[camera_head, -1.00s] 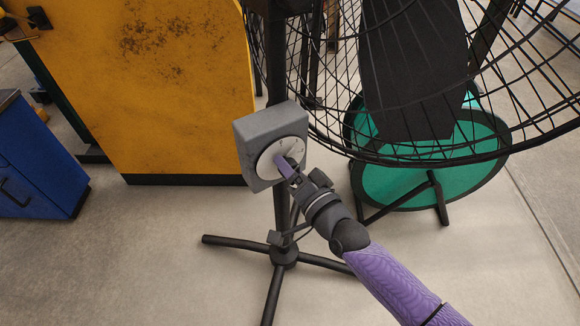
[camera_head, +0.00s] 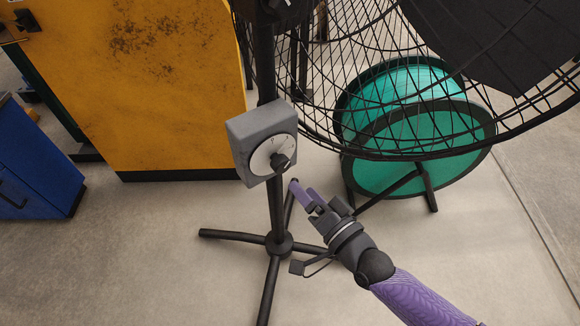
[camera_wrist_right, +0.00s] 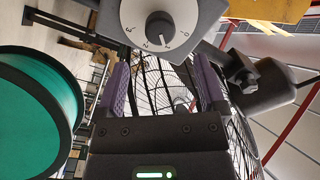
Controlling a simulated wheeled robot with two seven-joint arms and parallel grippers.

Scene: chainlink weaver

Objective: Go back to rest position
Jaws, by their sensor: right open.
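My right gripper (camera_head: 303,190) is in the head view, below and right of the grey control box (camera_head: 261,128) on the fan's stand. The box has a white dial with a dark knob (camera_head: 279,161). The gripper is apart from the knob and holds nothing. In the right wrist view the two purple fingers (camera_wrist_right: 162,90) stand spread apart with nothing between them. The knob (camera_wrist_right: 160,27) shows beyond them near the top of that view. My left gripper is not in view.
The fan's wire cage (camera_head: 330,110) hangs above my right arm. A black stand pole with splayed feet (camera_head: 279,243) is left of the gripper. A green drum (camera_head: 400,100) stands behind. A yellow cabinet (camera_head: 170,90) and blue cabinet (camera_head: 35,160) are left. Floor in front is clear.

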